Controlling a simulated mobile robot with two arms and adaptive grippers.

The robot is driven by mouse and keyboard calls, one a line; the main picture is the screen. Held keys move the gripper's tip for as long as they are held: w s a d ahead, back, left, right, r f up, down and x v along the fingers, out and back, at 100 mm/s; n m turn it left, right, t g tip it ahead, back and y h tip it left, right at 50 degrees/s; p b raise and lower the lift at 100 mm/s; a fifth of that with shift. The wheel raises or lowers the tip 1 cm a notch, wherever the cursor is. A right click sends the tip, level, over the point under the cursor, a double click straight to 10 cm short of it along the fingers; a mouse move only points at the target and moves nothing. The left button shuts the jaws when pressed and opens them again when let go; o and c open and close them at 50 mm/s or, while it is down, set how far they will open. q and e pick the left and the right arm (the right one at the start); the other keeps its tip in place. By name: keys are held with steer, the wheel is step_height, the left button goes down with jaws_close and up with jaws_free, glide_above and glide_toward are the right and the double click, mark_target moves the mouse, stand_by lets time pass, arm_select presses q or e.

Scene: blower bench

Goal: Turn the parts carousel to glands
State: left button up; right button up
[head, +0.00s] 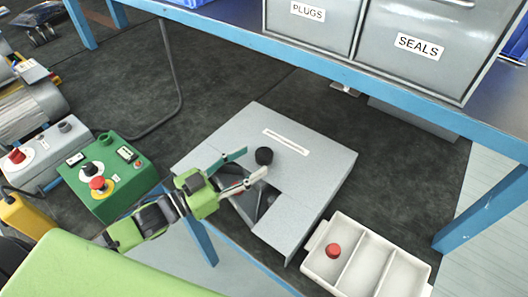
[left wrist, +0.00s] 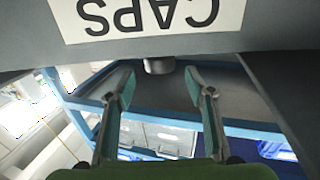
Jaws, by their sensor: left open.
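The parts carousel (head: 315,160) is a grey flat-topped housing on the bench, with a white strip on top and an open notch at its front. A black round knob (head: 264,156) stands at the notch. My left gripper (head: 255,164) is open, its fingertips close to the knob. In the left wrist view the fingers (left wrist: 157,84) are apart, with a short dark round piece (left wrist: 159,65) beyond and between them. A white label reading CAPS (left wrist: 150,15), upside down, is on a grey face at the top. The carousel's inside is mostly hidden. No glands label shows.
A white divided tray (head: 345,262) with a red knob-like part (head: 333,251) stands to the right. A green control box (head: 108,178) with buttons is at the left. Grey bins labelled PLUGS (head: 307,20) and SEALS (head: 415,48) stand behind. Bare dark mat lies behind the carousel.

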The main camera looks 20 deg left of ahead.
mark_target(256, 158)
arm_select(q)
steer(key=shift+x, duration=2.7)
jaws_close()
